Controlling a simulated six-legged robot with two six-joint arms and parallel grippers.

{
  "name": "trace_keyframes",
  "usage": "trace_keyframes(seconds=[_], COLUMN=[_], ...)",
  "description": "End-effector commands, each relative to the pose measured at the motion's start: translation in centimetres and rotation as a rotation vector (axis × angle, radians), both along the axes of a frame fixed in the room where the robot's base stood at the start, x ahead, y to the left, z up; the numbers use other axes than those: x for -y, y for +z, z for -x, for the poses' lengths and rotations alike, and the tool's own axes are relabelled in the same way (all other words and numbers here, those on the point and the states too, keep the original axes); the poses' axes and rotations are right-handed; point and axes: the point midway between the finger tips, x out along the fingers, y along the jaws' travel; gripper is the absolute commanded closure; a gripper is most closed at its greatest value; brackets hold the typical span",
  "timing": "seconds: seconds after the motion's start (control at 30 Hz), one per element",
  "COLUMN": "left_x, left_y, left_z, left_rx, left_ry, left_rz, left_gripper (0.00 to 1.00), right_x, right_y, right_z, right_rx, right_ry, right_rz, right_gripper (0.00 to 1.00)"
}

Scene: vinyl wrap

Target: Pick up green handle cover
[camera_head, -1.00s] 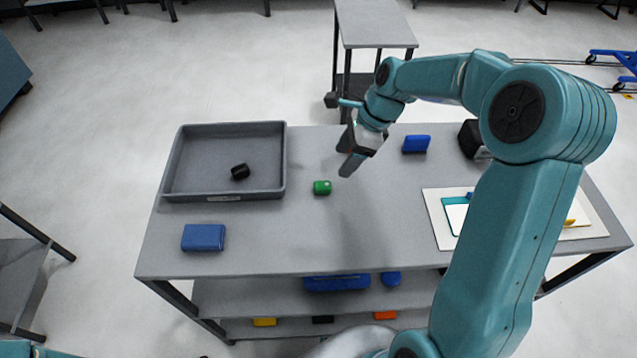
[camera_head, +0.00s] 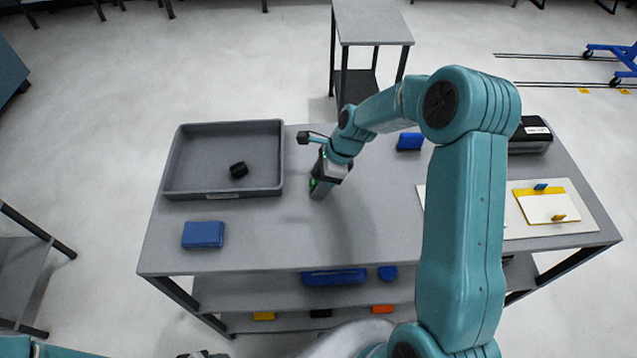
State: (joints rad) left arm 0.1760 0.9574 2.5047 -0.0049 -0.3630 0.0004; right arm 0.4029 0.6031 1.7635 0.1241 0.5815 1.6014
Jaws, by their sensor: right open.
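The green handle cover (camera_head: 313,183) lies on the grey table top, right of the grey tray. Only a sliver of green shows, because my right gripper (camera_head: 318,190) covers most of it. My right gripper points down at the cover with its fingers low over the table. Its jaws are open, and whether the fingers touch the cover is hidden. A bit of my left arm shows at the bottom left corner; its gripper cannot be made out.
The grey tray (camera_head: 222,194) at the back left holds a black piece (camera_head: 239,169). A blue block (camera_head: 203,234) lies in front of it. Another blue block (camera_head: 410,141) lies behind my right arm. A white board (camera_head: 583,222) lies at the right. The table's front middle is clear.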

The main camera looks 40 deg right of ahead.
Motion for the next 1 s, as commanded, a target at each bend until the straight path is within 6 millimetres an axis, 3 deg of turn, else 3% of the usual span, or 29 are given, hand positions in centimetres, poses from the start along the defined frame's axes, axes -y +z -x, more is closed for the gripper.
trace_keyframes(seconds=[0.03,0.07,0.2,0.23,0.67,0.87,1.0], left_x=[0.0,0.0,0.0,0.0,0.0,0.0,0.0], left_y=[0.0,0.0,0.0,0.0,-0.1,-0.4,-0.7], left_z=[0.0,0.0,0.0,0.0,0.0,0.0,0.0], left_rx=[0.000,0.000,0.000,0.000,0.000,0.000,0.000], left_ry=[0.000,0.000,0.000,0.000,0.000,0.000,0.000], left_rz=[0.000,0.000,0.000,0.000,0.000,0.000,0.000], left_gripper=[0.47,0.47,0.47,0.47,0.47,0.47,0.47], right_x=[0.0,0.0,0.0,0.0,0.0,0.1,0.1], right_y=[0.0,0.0,0.0,0.0,0.5,3.1,6.6], right_z=[0.0,0.0,0.0,0.0,0.0,0.0,-0.1], right_rx=[0.000,0.000,0.000,0.000,0.001,0.004,0.007], right_ry=[0.000,0.000,-0.001,-0.001,0.000,-0.002,0.000], right_rz=[0.000,0.000,0.000,0.000,0.000,0.001,0.002], right_gripper=[0.36,0.43,0.88,0.92,0.92,0.92,0.92])
